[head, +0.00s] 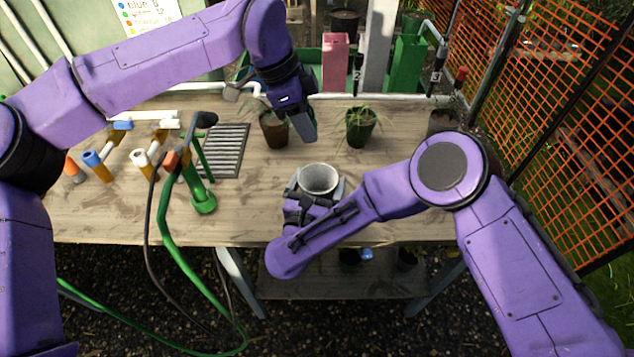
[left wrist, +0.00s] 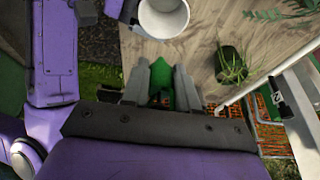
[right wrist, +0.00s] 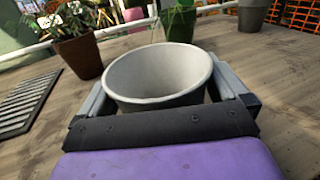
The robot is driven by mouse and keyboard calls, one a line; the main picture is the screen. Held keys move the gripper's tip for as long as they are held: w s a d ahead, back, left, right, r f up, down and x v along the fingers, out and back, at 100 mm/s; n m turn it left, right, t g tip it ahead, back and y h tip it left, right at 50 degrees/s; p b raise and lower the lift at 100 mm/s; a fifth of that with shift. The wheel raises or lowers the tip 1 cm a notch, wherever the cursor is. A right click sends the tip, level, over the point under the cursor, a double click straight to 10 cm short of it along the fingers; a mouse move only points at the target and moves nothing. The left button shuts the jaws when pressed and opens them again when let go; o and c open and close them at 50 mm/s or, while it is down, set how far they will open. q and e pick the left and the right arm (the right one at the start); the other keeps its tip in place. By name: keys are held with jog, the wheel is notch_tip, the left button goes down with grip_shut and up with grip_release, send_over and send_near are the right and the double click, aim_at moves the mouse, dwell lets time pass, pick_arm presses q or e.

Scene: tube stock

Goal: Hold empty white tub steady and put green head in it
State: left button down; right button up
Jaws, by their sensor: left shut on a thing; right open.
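The white tub (head: 318,179) stands upright on the wooden table and looks empty inside. It also shows in the right wrist view (right wrist: 158,75) and at the top of the left wrist view (left wrist: 163,17). My right gripper (head: 317,190) is open, with one finger on each side of the tub; I cannot tell whether they touch it. My left gripper (head: 308,128) is above the table, behind the tub in the head view. It is shut on a green piece, seen between its fingers in the left wrist view as the green head (left wrist: 161,76); the head view hides it.
Potted plants (head: 360,126) (head: 273,130) stand behind the tub. At left are a dark slatted grate (head: 225,150), a green stand (head: 203,202) with a hose, and tubes with blue, white and orange heads (head: 92,159). The table right of the tub is mostly clear.

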jog(key=c, duration=0.8)
pick_arm(q)
jog(key=shift+f, duration=6.4)
pick_arm(e)
jog(key=shift+o, duration=0.2)
pick_arm(q)
jog(key=c, duration=0.8)
grip_release()
notch_tip(320, 180, up, 11)
send_over(308, 170)
jog(key=s+a, duration=0.3)
jog(key=a, duration=0.1)
jog(key=shift+r, duration=0.15)
pick_arm(e)
jog(key=o, duration=0.8)
jog(key=shift+c, duration=0.2)
